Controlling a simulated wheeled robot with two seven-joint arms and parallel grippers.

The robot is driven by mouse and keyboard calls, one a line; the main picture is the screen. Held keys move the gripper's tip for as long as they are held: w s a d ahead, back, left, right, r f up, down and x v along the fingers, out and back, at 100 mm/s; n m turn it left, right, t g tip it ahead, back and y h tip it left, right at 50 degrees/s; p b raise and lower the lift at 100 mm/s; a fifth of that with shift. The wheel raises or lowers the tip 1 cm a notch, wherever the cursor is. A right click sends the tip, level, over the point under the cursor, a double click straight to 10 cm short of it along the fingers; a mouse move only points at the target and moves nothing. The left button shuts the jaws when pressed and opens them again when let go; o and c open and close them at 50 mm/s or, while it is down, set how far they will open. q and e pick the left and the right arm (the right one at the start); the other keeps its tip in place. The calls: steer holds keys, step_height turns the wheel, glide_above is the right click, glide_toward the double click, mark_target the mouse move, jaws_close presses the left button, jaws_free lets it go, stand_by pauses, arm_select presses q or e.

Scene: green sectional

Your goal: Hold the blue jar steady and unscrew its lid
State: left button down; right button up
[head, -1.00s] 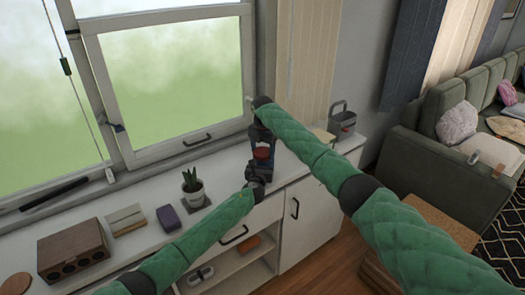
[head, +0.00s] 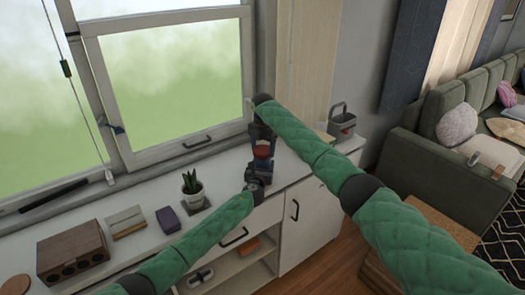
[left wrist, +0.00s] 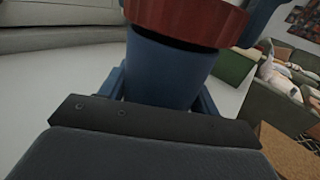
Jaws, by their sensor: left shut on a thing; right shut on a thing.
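The blue jar (left wrist: 165,75) stands in front of the left wrist camera. Its red-brown lid (left wrist: 185,20) sits at its top; I cannot tell how far the lid is turned. My left gripper (head: 259,176) is shut on the jar, with a blue finger on each side of it in the left wrist view. My right gripper (head: 262,142) comes from above and is shut on the lid, which shows as a small red patch in the head view (head: 263,152). One right finger (left wrist: 258,22) shows beside the lid. The jar is mostly hidden by the grippers in the head view.
A white cabinet top (head: 228,188) runs under the window. A green sofa (head: 410,160) stands at the right.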

mark_target(263, 150)
arm_select(q)
steer(key=shift+r, duration=0.1)
arm_select(e)
steer(key=shift+r, duration=0.35)
steer(key=shift+s+r, duration=0.1)
steer(key=shift+r, duration=1.75)
arm_select(q)
steer(key=shift+c, duration=1.3)
jaws_free()
steer(key=s, duration=0.4)
steer(key=s+a+b, duration=0.1)
steer(key=s, duration=0.2)
steer(key=s+a+b, duration=0.1)
steer(key=s, duration=0.3)
steer(key=shift+s+a, duration=0.1)
steer(key=shift+s, duration=0.25)
arm_select(e)
step_height(263, 150, down, 2)
steer(key=shift+f, duration=0.2)
